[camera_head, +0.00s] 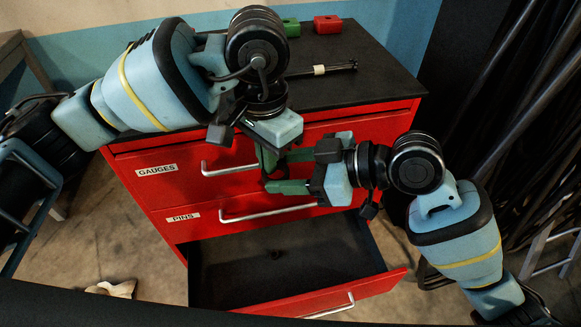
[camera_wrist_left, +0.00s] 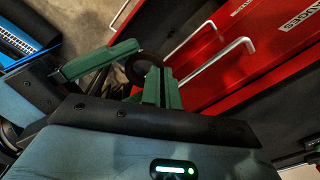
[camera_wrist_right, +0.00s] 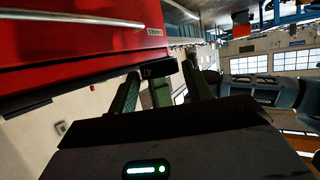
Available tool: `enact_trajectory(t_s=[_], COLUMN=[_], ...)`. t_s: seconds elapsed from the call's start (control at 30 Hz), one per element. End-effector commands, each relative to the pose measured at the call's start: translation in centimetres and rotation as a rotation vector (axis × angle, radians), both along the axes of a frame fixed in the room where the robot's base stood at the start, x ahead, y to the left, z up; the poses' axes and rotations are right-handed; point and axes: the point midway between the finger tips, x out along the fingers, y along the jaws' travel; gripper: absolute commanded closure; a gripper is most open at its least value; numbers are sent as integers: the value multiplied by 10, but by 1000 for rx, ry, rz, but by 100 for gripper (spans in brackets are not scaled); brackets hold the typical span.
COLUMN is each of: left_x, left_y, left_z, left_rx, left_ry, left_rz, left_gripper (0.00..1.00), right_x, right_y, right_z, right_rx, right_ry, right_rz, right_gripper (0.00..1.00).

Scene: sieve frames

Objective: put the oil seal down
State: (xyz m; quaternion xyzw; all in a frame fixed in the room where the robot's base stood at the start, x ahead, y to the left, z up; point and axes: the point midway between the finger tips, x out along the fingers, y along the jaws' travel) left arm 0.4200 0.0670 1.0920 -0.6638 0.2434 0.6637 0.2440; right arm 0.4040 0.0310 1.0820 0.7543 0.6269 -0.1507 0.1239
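A dark ring, which looks like the oil seal (camera_wrist_left: 130,72), shows in the left wrist view at the fingertips of my left gripper (camera_wrist_left: 160,72). Those green fingers are close together and appear shut on its edge. In the head view my left gripper (camera_head: 267,162) points down in front of the cabinet, and the ring is hard to make out there. My right gripper (camera_head: 277,171) comes in from the right with its green fingers spread apart. In the right wrist view (camera_wrist_right: 165,78) its fingers stand on either side of my left gripper's fingers, and I see nothing clamped between them.
The red cabinet (camera_head: 180,190) has drawers labelled GAUGES and PINS. On the black top are a green block (camera_head: 291,27), a red block (camera_head: 327,24) and a dark rod with a pale tag (camera_head: 335,68).

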Motion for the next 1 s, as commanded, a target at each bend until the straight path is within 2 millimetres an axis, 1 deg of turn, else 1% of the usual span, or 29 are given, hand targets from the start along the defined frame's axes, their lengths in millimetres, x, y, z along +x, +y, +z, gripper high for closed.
enact_trajectory(t_s=[0.03,0.23,0.27,0.4,0.43,0.47,0.8,0.87,1.0], left_x=[0,0,0,0,-1,-1,0,0,0], left_y=[0,0,0,0,-1,-1,0,0,-1], left_z=[0,0,0,0,0,0,3,8,28], left_rx=[0,0,0,-1,-1,-2,-1,-1,-2], left_ry=[0,0,0,1,1,1,0,-2,-4], left_rz=[0,0,0,-1,-2,-3,-1,-1,-1], left_gripper=[100,100,96,78,74,72,72,72,72], right_x=[0,0,0,0,0,0,0,0,0], right_y=[0,0,0,0,0,0,0,0,0], right_z=[0,0,0,0,0,0,0,0,0], right_rx=[0,0,0,1,1,1,0,0,0], right_ry=[0,0,0,-1,-1,-1,0,0,0], right_rz=[0,0,0,-1,-1,-1,0,0,0], right_gripper=[57,83,85,85,85,85,85,85,85])
